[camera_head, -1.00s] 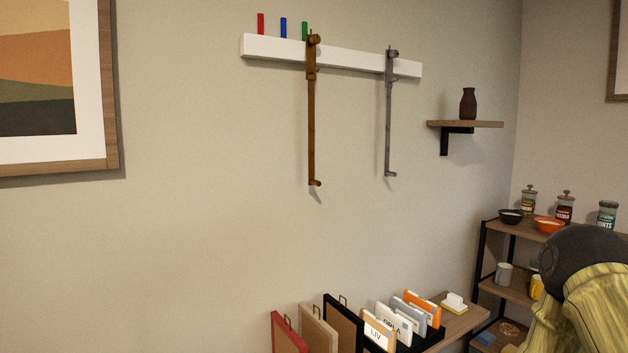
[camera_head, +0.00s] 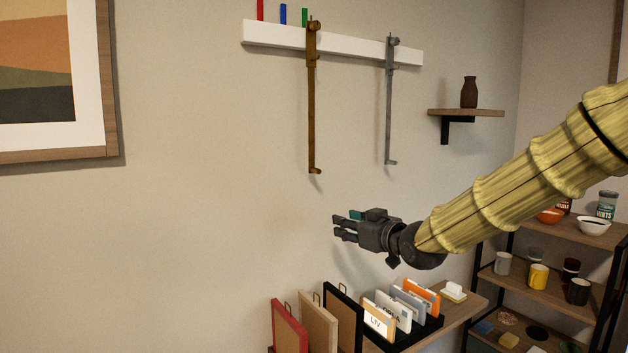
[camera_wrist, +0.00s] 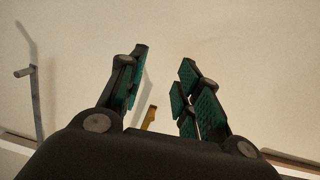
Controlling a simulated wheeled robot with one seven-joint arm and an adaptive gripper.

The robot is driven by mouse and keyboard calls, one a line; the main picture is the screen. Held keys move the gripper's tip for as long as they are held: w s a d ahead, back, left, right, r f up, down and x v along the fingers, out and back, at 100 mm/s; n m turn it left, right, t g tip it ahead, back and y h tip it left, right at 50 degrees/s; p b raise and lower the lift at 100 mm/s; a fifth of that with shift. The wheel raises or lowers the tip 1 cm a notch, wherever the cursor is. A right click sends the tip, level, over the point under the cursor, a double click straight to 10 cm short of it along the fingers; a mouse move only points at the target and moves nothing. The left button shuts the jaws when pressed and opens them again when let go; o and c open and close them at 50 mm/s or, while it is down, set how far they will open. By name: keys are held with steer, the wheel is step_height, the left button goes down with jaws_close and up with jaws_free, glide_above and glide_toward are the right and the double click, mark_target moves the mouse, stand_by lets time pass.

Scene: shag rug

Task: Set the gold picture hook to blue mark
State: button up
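The gold picture hook (camera_head: 312,110) hangs from the white rail (camera_head: 275,37) on the wall, just right of the green mark (camera_head: 305,17). The blue mark (camera_head: 283,14) stands on the rail to the left of it, between the red and green marks. My gripper (camera_head: 340,224) is below and slightly right of the gold hook's lower end, empty and apart from it, with fingers pointing left. In the wrist view my gripper (camera_wrist: 164,85) has its fingers spread, and the gold hook's end (camera_wrist: 149,117) shows between them, farther off.
A grey hook (camera_head: 390,100) hangs farther right on the rail; it also shows in the wrist view (camera_wrist: 33,95). The red mark (camera_head: 260,10) is at the rail's left. A small shelf (camera_head: 465,112) holds a brown vase. Frames and cards (camera_head: 345,315) stand below my gripper.

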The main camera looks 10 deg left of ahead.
steer(key=n+y, duration=0.1)
steer(key=n, duration=0.1)
glide_toward(312, 170)
steer(key=shift+t, duration=0.3)
steer(key=p+x, duration=0.3)
steer(key=x, duration=0.5)
steer(key=shift+w+f+p, duration=0.15)
steer(key=shift+w+p, duration=0.2)
steer(key=shift+x, duration=0.9)
steer(key=shift+f, duration=0.1)
steer(key=shift+c, duration=0.4)
jaws_close()
